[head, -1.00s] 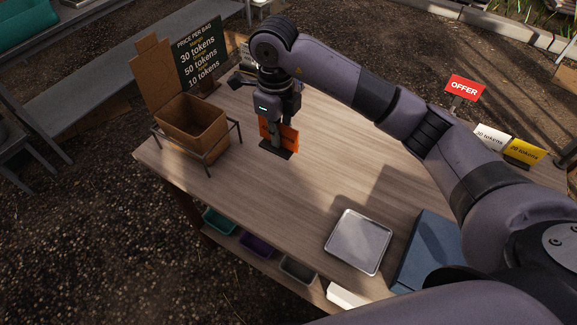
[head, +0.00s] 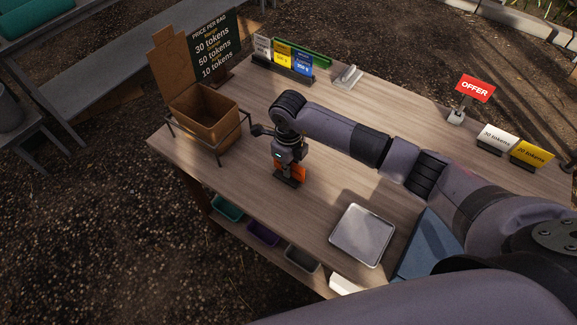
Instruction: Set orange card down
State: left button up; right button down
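The orange card (head: 299,173) stands upright in a small dark base (head: 289,182) near the front edge of the wooden table, to the right of the brown basket. My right gripper (head: 284,167) points down at the card and appears shut on it, with a finger in front of the orange face. The gripper hides part of the card. The base is at or very close to the tabletop; I cannot tell if it touches. My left gripper is out of view.
The brown basket (head: 203,122) in its metal stand is at left, before a dark price board (head: 214,50). Small cards (head: 283,62) stand at the back. A metal tray (head: 362,235) lies front right, and more cards (head: 497,139) stand far right. Table around the gripper is clear.

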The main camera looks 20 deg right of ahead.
jog(key=shift+f, duration=0.15)
jog(key=c, duration=1.8)
grip_release()
jog(key=shift+r, duration=0.3)
jog(key=shift+w+r, duration=0.1)
jog(key=shift+r, duration=0.25)
notch_tip(320, 180, up, 11)
jog(key=shift+r+b, duration=0.1)
jog(key=shift+b, duration=0.95)
